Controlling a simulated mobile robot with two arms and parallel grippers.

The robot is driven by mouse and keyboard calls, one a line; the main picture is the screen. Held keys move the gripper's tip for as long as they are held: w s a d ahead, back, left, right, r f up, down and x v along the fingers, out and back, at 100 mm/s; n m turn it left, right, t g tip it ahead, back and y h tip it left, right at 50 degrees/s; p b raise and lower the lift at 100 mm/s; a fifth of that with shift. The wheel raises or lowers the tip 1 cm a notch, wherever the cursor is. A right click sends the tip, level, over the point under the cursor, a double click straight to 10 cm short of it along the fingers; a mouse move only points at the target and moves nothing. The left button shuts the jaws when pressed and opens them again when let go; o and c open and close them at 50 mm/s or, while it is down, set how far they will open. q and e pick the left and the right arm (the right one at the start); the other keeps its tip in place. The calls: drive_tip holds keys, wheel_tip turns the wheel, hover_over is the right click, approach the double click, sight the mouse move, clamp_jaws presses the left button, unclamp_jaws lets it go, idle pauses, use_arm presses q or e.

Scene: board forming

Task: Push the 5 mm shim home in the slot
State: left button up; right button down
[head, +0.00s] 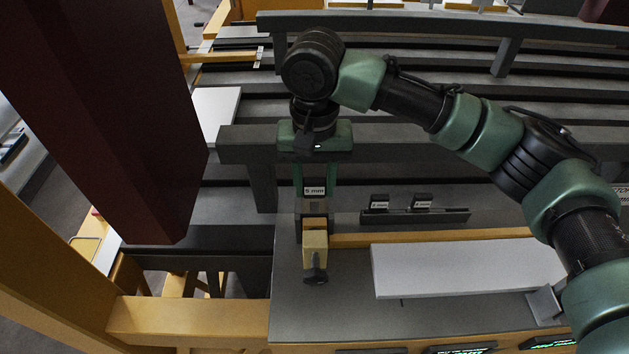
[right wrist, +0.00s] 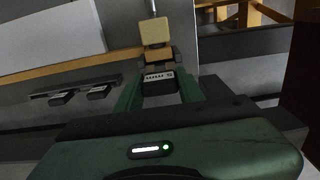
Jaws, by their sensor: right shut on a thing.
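My right gripper (head: 314,197) points down in the head view, shut on the 5 mm shim (head: 314,190), whose label reads "5 mm". In the right wrist view the shim (right wrist: 158,80) sits between the two green fingers. Just beyond it, in line, is a small fixture with a tan block (head: 315,246) and a dark knob (head: 316,274); the tan block also shows in the right wrist view (right wrist: 156,31). The slot is hidden at the shim's lower end, so I cannot tell how deep the shim sits. My left gripper is not in view.
A dark rack (head: 446,216) with two labelled shims (head: 379,202) stands right of the gripper. A white board (head: 460,268) lies on the grey table (head: 340,320) along a yellow strip. A dark rail (head: 420,145) runs behind. A dark red column (head: 120,110) fills the upper left.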

sight(314, 195)
drive_tip(key=shift+f, duration=3)
drive_tip(key=c, duration=0.8)
unclamp_jaws()
drive_tip(key=shift+r+b, duration=0.3)
drive_tip(key=shift+b, duration=0.1)
wheel_tip(314, 195, up, 6)
drive_tip(key=shift+r+b, duration=0.15)
drive_tip(key=shift+b, duration=0.95)
drive_tip(key=shift+r, duration=0.45)
